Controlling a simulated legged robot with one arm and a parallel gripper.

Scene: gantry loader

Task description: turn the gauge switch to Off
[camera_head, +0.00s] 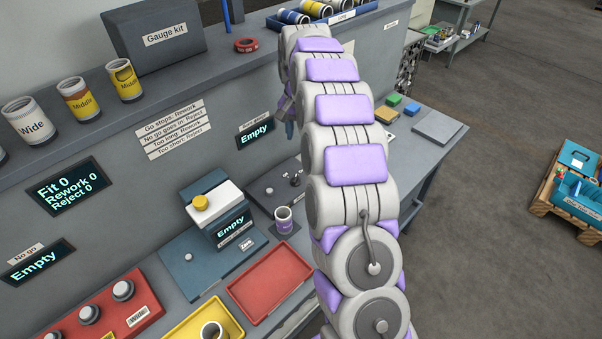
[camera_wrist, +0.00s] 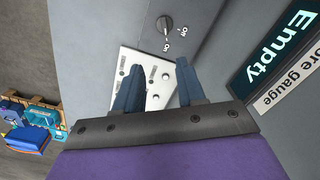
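The gauge switch (camera_wrist: 165,25) is a dark round knob on a grey panel at the top of the wrist view, with "Off" and "On" labels beside it. Its exact setting is hard to read. My gripper (camera_wrist: 158,66) shows as two blue fingers spread apart with nothing between them. The fingertips are just below the switch in the wrist view and do not appear to touch it.
A bore gauge display reading "Empty" (camera_wrist: 283,50) is right of the fingers in the wrist view.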

